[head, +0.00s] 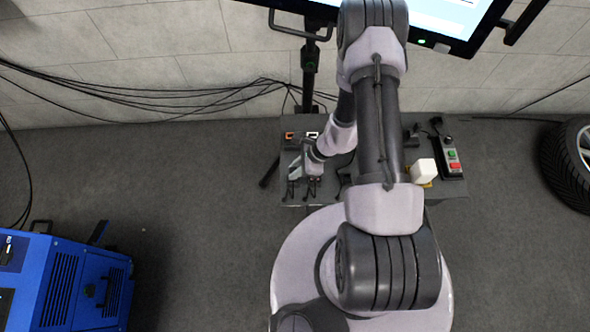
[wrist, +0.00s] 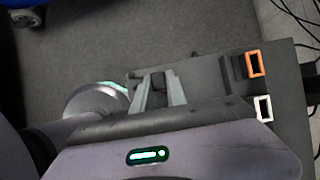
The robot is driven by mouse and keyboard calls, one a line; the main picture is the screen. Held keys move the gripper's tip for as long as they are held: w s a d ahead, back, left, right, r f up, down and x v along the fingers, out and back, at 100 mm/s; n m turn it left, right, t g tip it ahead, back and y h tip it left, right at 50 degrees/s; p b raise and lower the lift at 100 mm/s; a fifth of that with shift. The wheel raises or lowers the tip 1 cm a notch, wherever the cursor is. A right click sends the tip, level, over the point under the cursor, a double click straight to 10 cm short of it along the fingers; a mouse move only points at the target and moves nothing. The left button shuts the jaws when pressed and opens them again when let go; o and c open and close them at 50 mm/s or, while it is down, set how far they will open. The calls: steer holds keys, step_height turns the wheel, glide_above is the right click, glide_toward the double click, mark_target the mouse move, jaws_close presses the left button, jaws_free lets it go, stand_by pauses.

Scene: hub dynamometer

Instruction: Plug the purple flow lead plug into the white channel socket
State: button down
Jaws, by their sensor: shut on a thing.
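The white channel socket (head: 312,135) is a small white-rimmed rectangular opening at the back of the bench, left of my arm. It also shows in the wrist view (wrist: 264,108), at the right. My gripper (head: 294,170) is over the left part of the bench, on the near side of the socket and apart from it. In the wrist view my gripper (wrist: 160,88) is shut on a small dark thing between its fingers. The purple of the flow lead plug cannot be made out; the fingers hide most of what they hold.
An orange-rimmed socket (head: 289,135) sits left of the white one. Short dark leads (head: 312,187) lie at the bench's near edge. A white block (head: 423,171) and a button box (head: 451,157) stand at the right. A blue cabinet (head: 70,280) is on the floor.

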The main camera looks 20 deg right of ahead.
steer(key=shift+r+p, duration=1.4)
steer(key=shift+r, duration=1)
steer(key=w+d+p, duration=0.2)
steer(key=w, duration=0.5)
steer(key=shift+w+d, duration=0.2)
steer(key=s+d, duration=0.2)
steer(key=d, duration=0.5)
steer(key=shift+s, duration=0.2)
